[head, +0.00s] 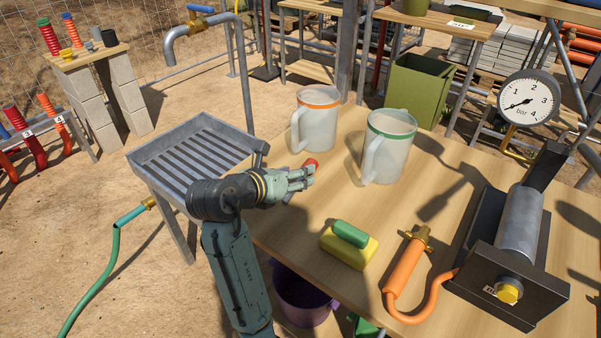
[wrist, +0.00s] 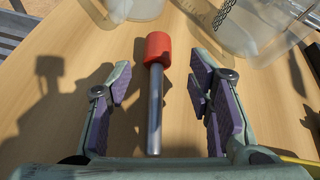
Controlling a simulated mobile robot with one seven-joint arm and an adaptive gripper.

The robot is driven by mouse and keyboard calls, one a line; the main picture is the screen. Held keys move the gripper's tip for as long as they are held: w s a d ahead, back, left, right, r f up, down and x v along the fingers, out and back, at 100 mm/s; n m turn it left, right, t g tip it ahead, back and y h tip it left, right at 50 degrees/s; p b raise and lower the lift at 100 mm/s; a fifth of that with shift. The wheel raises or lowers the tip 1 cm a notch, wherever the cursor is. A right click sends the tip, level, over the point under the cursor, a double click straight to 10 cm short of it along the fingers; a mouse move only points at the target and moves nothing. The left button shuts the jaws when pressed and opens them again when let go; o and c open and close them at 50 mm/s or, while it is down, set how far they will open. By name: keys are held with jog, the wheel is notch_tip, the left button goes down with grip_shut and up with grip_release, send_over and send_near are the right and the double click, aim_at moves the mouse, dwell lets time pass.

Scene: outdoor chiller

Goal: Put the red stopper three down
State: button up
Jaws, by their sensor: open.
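A red stopper (head: 311,162) shows at the tip of my gripper (head: 303,181), over the near left part of the wooden table. In the wrist view, the stopper (wrist: 158,48) has a thick red head and a thin grey metal stem that runs back between the fingers. My gripper (wrist: 160,80) is open, with one purple-padded finger on each side of the stem and a gap on both sides. The fingers do not touch it. I cannot tell whether the stopper rests on the table or stands clear of it.
Two jugs, orange-rimmed (head: 317,120) and green-rimmed (head: 388,147), stand just beyond my gripper. A slatted metal tray (head: 150,168) is at left. A yellow-green sponge (head: 347,247), an orange-handled tool (head: 405,268) and a gauge pump (head: 515,245) occupy the right side.

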jog(key=v, duration=0.9)
jog(key=shift+p, duration=0.3)
